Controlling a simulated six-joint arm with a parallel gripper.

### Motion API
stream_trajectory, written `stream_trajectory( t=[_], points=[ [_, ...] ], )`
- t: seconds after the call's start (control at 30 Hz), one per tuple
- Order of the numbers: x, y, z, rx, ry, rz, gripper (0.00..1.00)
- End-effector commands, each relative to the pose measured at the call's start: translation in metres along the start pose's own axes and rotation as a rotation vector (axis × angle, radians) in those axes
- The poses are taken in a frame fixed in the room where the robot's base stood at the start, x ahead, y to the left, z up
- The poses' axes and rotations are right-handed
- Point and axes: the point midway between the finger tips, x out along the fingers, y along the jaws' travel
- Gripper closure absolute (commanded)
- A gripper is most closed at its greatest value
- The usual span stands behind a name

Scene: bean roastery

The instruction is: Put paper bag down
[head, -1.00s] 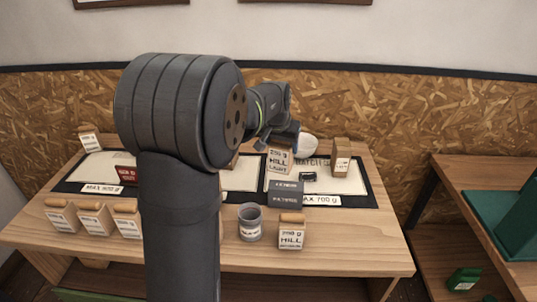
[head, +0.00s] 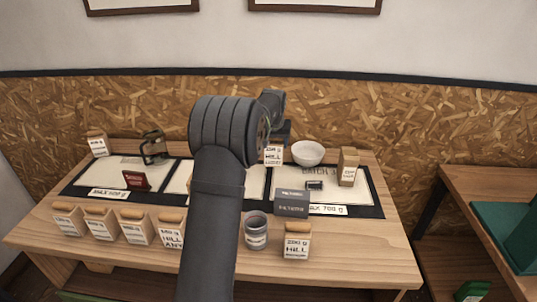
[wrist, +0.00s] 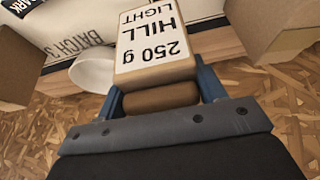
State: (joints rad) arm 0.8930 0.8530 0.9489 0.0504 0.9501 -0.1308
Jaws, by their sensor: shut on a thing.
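My gripper (wrist: 160,90) is shut on a tan paper bag with a white label reading "250 g HILL LIGHT" (wrist: 158,48). The fingers are on either side of the bag near its rolled top. In the head view the bag (head: 273,156) is at the back of the table, just left of the white bowl (head: 307,153). My gripper (head: 280,137) is partly hidden there by my arm. The bag looks upright; I cannot tell whether its base touches the table.
The table (head: 345,262) has dark-bordered panels; one reads "BATCH". A filters box (head: 291,203), a grey tin (head: 256,232) and another Hill bag (head: 297,241) stand nearer. A paper bag (head: 347,167) stands back right. Several bags (head: 101,224) line the front left. A wood-chip wall rises behind.

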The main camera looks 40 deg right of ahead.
Motion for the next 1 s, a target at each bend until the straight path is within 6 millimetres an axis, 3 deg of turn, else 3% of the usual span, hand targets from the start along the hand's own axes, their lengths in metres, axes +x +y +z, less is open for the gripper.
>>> stream_trajectory(
  t=[0.2, 0.57, 0.93, 0.97, 1.0],
  points=[
    [0.018, -0.020, -0.008, 0.000, 0.003, 0.001, 0.66],
    [0.054, -0.021, 0.007, 0.002, 0.004, 0.002, 0.66],
    [0.059, -0.021, 0.009, 0.001, 0.004, 0.002, 0.66],
    [0.059, -0.021, 0.010, 0.001, 0.004, 0.002, 0.33],
    [0.059, -0.021, 0.009, 0.001, 0.004, 0.002, 0.25]
  ],
)
